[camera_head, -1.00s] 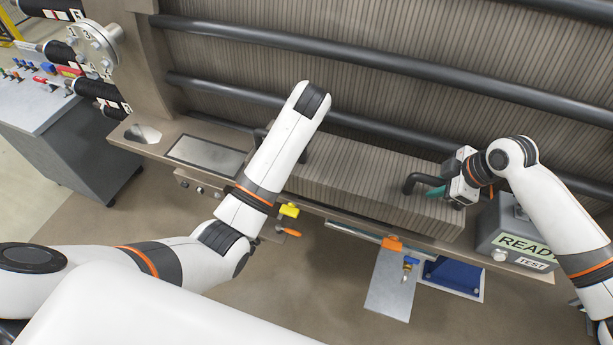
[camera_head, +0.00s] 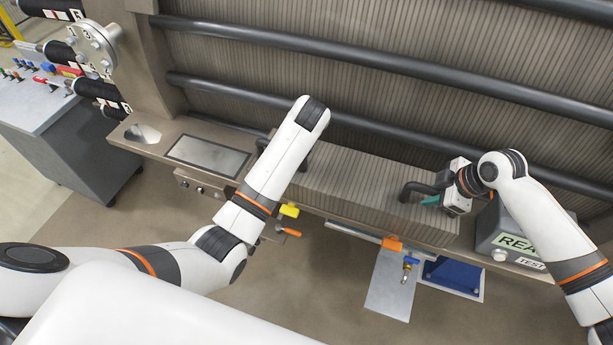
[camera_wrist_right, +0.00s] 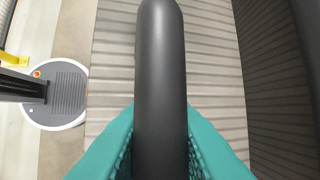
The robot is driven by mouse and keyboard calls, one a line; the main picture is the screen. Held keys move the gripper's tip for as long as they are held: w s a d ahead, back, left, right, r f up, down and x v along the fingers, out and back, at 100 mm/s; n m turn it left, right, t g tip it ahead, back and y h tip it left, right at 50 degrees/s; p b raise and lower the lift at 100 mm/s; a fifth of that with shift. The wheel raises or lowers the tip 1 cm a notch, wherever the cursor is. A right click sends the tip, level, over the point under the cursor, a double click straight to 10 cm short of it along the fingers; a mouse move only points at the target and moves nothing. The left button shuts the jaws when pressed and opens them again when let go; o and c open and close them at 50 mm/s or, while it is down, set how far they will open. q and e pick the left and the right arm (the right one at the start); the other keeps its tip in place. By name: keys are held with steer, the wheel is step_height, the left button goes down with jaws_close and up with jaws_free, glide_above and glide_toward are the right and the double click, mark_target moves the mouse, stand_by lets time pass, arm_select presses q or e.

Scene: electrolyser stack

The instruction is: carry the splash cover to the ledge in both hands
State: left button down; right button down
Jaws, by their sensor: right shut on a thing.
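The splash cover (camera_head: 355,190) is a long grey-brown ribbed box with a black bar handle near each end. It lies lengthwise along the front of the stack, over or on the ledge (camera_head: 152,150); I cannot tell whether it touches. My right gripper (camera_head: 430,199), with teal finger pads, is shut on the right handle (camera_head: 411,190). In the right wrist view the pads press on both sides of this dark handle (camera_wrist_right: 160,80), with the ribbed cover (camera_wrist_right: 112,75) below. My left arm reaches the left handle (camera_head: 307,158), but its gripper is hidden behind the arm.
A metal plate (camera_head: 208,155) lies on the ledge to the left. A yellow part (camera_head: 289,210), an orange clip (camera_head: 392,244) and a hanging grey panel (camera_head: 392,288) are below the front edge.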

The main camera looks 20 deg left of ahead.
arm_select(q)
steer(key=c, duration=1.2)
jaws_free()
steer(key=shift+r, duration=0.1)
arm_select(e)
steer(key=shift+a+r, duration=0.1)
steer(key=shift+r, duration=0.15)
arm_select(q)
steer(key=shift+s+f, duration=0.1)
steer(key=shift+f, duration=0.1)
arm_select(e)
steer(key=c, duration=1.6)
jaws_free()
steer(key=shift+f, duration=0.2)
steer(key=shift+c, duration=0.2)
arm_select(q)
steer(key=shift+r, duration=0.1)
arm_select(e)
steer(key=o, duration=0.4)
steer(key=shift+s, duration=0.15)
arm_select(q)
steer(key=shift+s, duration=0.1)
arm_select(e)
steer(key=shift+o, duration=0.2)
arm_select(q)
steer(key=shift+r, duration=0.1)
